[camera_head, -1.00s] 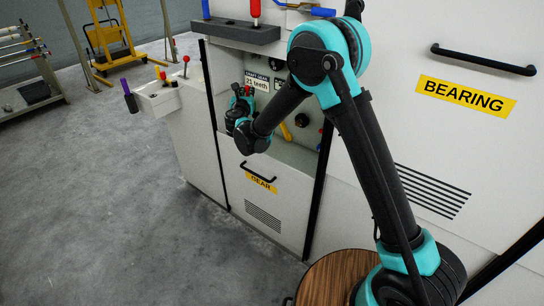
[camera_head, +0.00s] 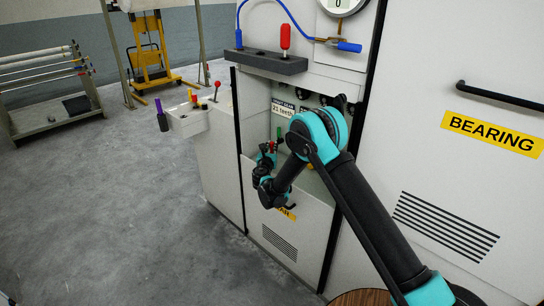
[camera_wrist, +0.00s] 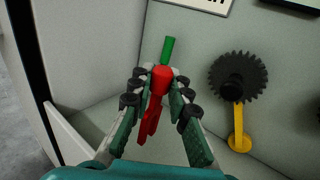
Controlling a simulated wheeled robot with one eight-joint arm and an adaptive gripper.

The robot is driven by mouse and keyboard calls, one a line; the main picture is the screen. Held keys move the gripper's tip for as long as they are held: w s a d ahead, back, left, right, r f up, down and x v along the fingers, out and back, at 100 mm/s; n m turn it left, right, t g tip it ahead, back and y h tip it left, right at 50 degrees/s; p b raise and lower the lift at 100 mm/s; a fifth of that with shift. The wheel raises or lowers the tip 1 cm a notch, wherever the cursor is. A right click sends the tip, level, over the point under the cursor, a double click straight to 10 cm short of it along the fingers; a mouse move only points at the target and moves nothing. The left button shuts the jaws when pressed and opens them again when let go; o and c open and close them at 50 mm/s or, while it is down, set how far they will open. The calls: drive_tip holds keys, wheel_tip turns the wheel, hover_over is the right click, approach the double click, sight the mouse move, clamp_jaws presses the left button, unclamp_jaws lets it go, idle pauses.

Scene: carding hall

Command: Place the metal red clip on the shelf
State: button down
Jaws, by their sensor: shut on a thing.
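My gripper (camera_wrist: 158,100) is shut on a slim red piece with a green tip, which I take to be the red clip (camera_wrist: 160,78). In the wrist view its green end points up and away, and its red lower part hangs between the fingers. In the head view my gripper (camera_head: 268,150) is in front of the machine's open recess, below the "21 teeth" label; the clip looks small there. A dark grey shelf (camera_head: 262,60) juts from the machine above the recess, up from my gripper. An upright red-handled item (camera_head: 285,37) stands on it.
A dark gear (camera_wrist: 238,80) and yellow lever (camera_wrist: 239,125) are inside the recess. A white side tray (camera_head: 188,120) with coloured handles is left. The floor (camera_head: 110,200) at left is clear.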

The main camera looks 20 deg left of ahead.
drive_tip(key=shift+f, duration=2.45)
drive_tip(key=shift+f, duration=0.15)
drive_tip(key=c, duration=1.5)
unclamp_jaws()
drive_tip(key=shift+o, duration=0.2)
drive_tip(key=shift+s, duration=0.1)
drive_tip(key=v, duration=1.2)
